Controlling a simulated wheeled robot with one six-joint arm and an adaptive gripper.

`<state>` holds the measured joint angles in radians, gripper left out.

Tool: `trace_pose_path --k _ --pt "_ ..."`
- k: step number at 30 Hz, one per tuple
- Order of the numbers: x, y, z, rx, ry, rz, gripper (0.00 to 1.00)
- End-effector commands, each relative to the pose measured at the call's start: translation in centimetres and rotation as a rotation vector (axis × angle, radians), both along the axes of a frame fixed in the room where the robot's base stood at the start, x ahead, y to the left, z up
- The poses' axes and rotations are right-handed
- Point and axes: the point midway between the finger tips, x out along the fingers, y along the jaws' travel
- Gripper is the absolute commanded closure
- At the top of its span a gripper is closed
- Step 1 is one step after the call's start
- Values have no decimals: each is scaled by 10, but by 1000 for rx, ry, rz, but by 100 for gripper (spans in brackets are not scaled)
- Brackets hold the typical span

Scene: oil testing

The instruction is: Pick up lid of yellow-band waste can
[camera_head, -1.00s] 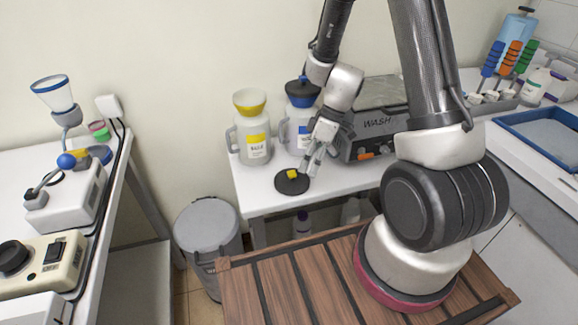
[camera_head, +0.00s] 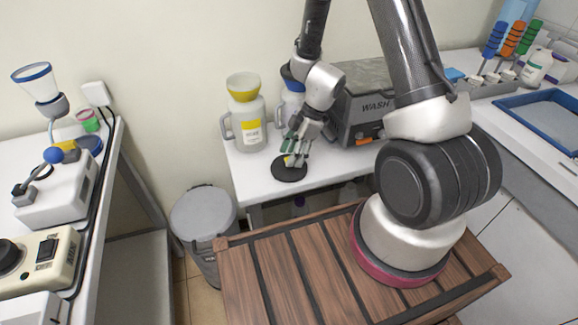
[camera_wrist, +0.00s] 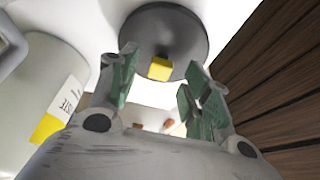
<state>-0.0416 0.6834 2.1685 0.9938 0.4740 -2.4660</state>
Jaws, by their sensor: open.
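The lid is a flat black disc (camera_head: 289,172) with a yellow knob, lying on the white table in front of the yellow-band waste can. In the wrist view the lid (camera_wrist: 184,28) is at the top centre, its yellow knob (camera_wrist: 160,69) ahead of and between my fingertips. My gripper (camera_head: 297,157) is open above the lid, its fingers partly hiding the knob in the head view. The yellow-band can (camera_head: 250,128), with a yellow funnel top, stands behind and left of the lid. In the wrist view its label side (camera_wrist: 50,95) shows at the left.
A second can with a blue top (camera_head: 290,100) stands just behind my gripper, partly hidden. A grey WASH machine (camera_head: 357,108) is to the right. A grey bin (camera_head: 203,222) stands on the floor at the left. The table's front edge is close to the lid.

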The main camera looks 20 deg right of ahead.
Motion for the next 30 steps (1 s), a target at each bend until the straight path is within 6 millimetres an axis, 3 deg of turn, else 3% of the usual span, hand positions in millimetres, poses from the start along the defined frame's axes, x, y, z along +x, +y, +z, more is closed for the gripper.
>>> trace_pose_path --k 4,11,20,30 --pt "0 6 -15 0 2 -1 52" --pt "0 7 -17 0 -1 -1 52" --pt "0 6 -17 0 -1 -1 100" --pt "0 6 -14 0 -1 -1 100"
